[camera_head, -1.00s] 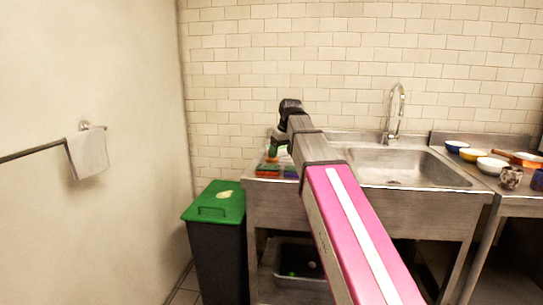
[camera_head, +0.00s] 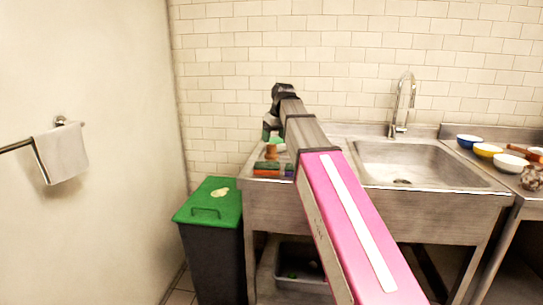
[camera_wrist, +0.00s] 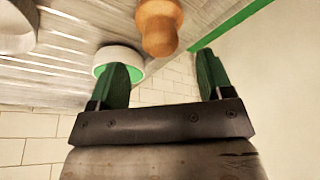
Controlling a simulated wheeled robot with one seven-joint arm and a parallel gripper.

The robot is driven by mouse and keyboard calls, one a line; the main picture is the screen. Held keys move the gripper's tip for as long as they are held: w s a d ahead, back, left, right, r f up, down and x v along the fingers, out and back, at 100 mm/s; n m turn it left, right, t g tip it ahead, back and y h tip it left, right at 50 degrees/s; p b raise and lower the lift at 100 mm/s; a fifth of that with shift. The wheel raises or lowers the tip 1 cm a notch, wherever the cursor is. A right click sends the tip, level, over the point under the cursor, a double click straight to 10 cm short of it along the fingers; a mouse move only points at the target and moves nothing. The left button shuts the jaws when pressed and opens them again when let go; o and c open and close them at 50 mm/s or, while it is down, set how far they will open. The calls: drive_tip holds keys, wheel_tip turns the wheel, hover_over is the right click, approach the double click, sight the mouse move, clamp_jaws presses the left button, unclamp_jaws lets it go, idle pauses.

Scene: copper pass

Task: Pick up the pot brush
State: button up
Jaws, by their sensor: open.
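The pot brush, a brown wooden knob-shaped piece, shows at the top centre of the wrist view (camera_wrist: 158,26); its bristles cannot be made out. In the head view it is a small brown shape (camera_head: 271,152) on the left ledge of the sink unit. My gripper (camera_wrist: 163,62) is open and empty, its two green-tipped fingers spread apart. The brush lies beyond the fingertips and between their lines, apart from them. In the head view my gripper (camera_head: 271,135) hangs just above the brush, partly hidden by my arm.
A white round dish with a green inside (camera_wrist: 117,57) sits close beside one finger. Sponges (camera_head: 267,168) lie at the ledge's front. A green-lidded bin (camera_head: 207,203) stands left of the sink (camera_head: 420,170). A tiled wall rises behind. Bowls (camera_head: 487,151) stand at right.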

sight(272, 146)
drive_tip(key=shift+x, duration=2.75)
drive_tip(key=c, duration=1)
